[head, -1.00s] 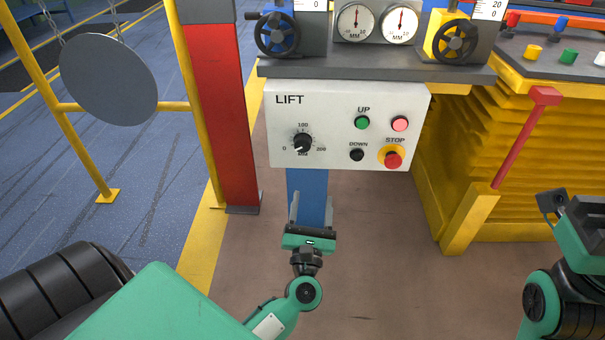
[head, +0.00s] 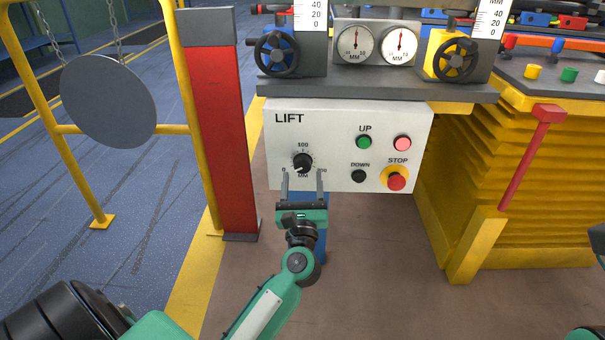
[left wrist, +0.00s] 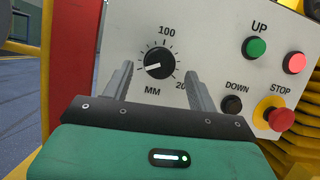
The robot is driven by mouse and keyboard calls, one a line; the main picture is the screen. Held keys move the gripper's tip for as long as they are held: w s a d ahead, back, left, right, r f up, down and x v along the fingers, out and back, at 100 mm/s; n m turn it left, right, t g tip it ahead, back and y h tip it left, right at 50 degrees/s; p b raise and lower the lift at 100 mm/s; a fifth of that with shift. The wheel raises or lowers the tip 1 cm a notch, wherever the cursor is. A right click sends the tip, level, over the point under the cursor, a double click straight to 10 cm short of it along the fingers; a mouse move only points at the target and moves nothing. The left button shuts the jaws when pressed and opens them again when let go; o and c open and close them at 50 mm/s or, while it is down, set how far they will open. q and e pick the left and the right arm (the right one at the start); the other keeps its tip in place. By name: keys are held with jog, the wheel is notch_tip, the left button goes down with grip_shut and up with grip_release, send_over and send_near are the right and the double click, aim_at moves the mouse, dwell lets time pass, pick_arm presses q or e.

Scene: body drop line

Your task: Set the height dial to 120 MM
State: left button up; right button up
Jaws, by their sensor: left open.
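The height dial (head: 302,162) is a black knob with a white pointer on the white LIFT panel (head: 330,120). Its scale shows 0, 100 and 200 MM. The pointer is turned to the lower left, near the 0 end. My left gripper (head: 302,180) is open and empty, just below the dial, its fingers pointing up at the panel. In the left wrist view the dial (left wrist: 159,63) appears between the two fingertips (left wrist: 158,73), with no visible contact. The left finger hides the 0 mark there, and the right one partly covers the 200.
Right of the dial are the green UP button (head: 364,142), a pink button (head: 402,143), the black DOWN button (head: 358,176) and the red STOP button (head: 397,181). A red post (head: 220,130) stands left. Gauges and handwheels sit on the shelf (head: 380,88) above.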

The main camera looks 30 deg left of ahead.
aim_at(302, 169)
pick_arm(q)
jog(key=shift+x, duration=1.5)
jog(key=c, duration=1)
jog(key=shift+r+m+p, duration=0.1)
jog(key=shift+m+p, duration=0.2)
jog(key=shift+m, duration=0.1)
